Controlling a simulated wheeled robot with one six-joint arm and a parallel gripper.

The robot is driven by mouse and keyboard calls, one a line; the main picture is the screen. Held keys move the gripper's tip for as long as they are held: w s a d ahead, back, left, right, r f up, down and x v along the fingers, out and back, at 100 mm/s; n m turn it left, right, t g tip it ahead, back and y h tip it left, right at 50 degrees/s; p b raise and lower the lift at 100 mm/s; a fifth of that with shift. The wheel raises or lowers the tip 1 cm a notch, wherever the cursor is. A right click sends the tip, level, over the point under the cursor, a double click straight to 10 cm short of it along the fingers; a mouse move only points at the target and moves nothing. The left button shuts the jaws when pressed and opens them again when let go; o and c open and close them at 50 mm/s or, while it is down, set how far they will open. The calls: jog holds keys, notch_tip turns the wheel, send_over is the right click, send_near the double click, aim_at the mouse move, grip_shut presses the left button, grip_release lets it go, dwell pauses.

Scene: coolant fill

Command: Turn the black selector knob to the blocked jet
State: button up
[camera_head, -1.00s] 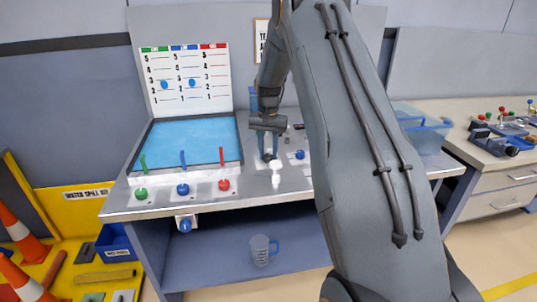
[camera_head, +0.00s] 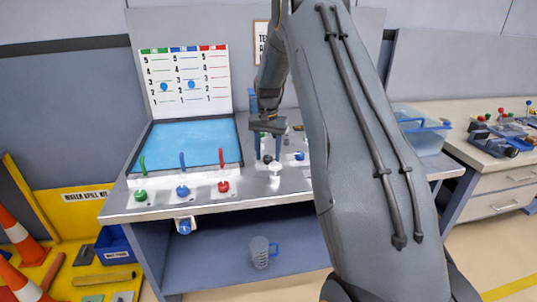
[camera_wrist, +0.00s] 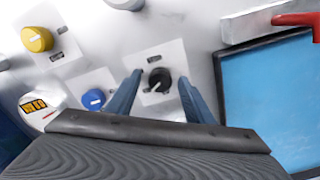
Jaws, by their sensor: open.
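The black selector knob (camera_wrist: 160,79) sits on a square white plate on the bench top. It also shows small and dark in the head view (camera_head: 267,158). My gripper (camera_wrist: 161,83) is open, with one finger on each side of the knob in the wrist view and a gap showing on both sides. In the head view my gripper (camera_head: 268,155) points down over the knob. Which way the knob points is hard to tell. The green jet (camera_head: 143,165), blue jet (camera_head: 183,160) and red jet (camera_head: 221,158) stand at the tray's front edge.
A blue knob (camera_wrist: 93,99) and a yellow knob (camera_wrist: 37,40) are near the black one. A white knob (camera_head: 275,167) stands just in front of my gripper. The blue tray (camera_head: 241,148) lies to the left. A clear jug (camera_head: 260,252) is on the lower shelf.

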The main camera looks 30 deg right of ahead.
aim_at(268, 157)
jog(key=shift+r+b, duration=1.05)
jog(key=shift+r, duration=2.85)
jog(key=s+a+n+t, duration=0.2)
jog(key=s+a+n, duration=0.3)
jog(key=s+a, duration=0.9)
jog(key=s+a+f+n, duration=0.1)
jog(key=s+a+f, duration=0.1)
jog(key=s, duration=0.7)
jog(key=s+a+f+n+g, duration=0.1)
jog(key=s+a+f+n, duration=0.1)
jog(key=s, duration=0.7)
jog(key=shift+s+a+f, duration=0.4)
jog(key=shift+a+f, duration=0.35)
jog(key=shift+a, duration=0.2)
